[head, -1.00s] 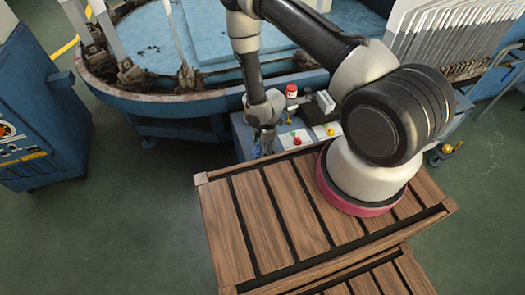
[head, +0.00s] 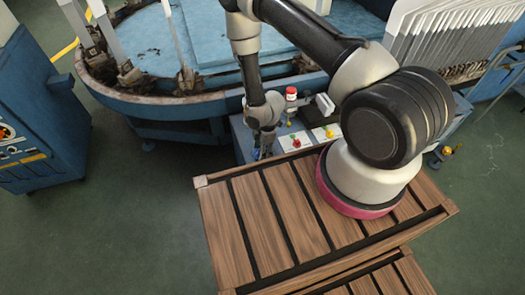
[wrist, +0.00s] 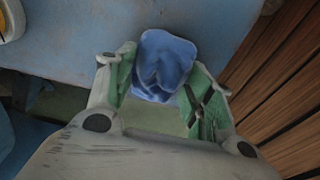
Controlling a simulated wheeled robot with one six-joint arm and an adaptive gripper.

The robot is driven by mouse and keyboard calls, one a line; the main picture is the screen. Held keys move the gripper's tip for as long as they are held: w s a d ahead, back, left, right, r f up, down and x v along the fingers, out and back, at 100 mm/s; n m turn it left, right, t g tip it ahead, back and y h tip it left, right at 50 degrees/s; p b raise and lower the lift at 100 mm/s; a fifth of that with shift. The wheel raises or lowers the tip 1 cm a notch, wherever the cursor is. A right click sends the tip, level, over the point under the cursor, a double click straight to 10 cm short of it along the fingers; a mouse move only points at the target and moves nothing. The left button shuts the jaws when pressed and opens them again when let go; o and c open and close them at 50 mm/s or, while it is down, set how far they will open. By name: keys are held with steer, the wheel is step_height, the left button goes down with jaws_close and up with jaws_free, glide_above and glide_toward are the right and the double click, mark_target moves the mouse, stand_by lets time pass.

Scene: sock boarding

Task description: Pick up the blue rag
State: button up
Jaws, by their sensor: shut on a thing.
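The blue rag (wrist: 163,62) is a crumpled, folded piece of cloth in the wrist view. It sits between the tips of my gripper (wrist: 158,78), whose green-padded fingers are shut on it. A blue machine surface lies behind and around the rag. In the head view my gripper (head: 262,143) points down at the left end of the blue control box, just beyond the wooden platform. The rag is too small and covered there to make out clearly.
The slatted wooden platform (head: 275,222) lies in front of the blue control box (head: 243,140), which carries buttons and a red-topped lamp (head: 291,93). The round blue machine (head: 170,105) stands behind. A blue cabinet (head: 40,110) is at left, with green floor between.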

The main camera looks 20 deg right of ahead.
steer(key=shift+r, duration=0.5)
steer(key=shift+s+r, duration=0.25)
steer(key=shift+r, duration=0.75)
steer(key=s, duration=1.7)
steer(key=shift+s, duration=0.25)
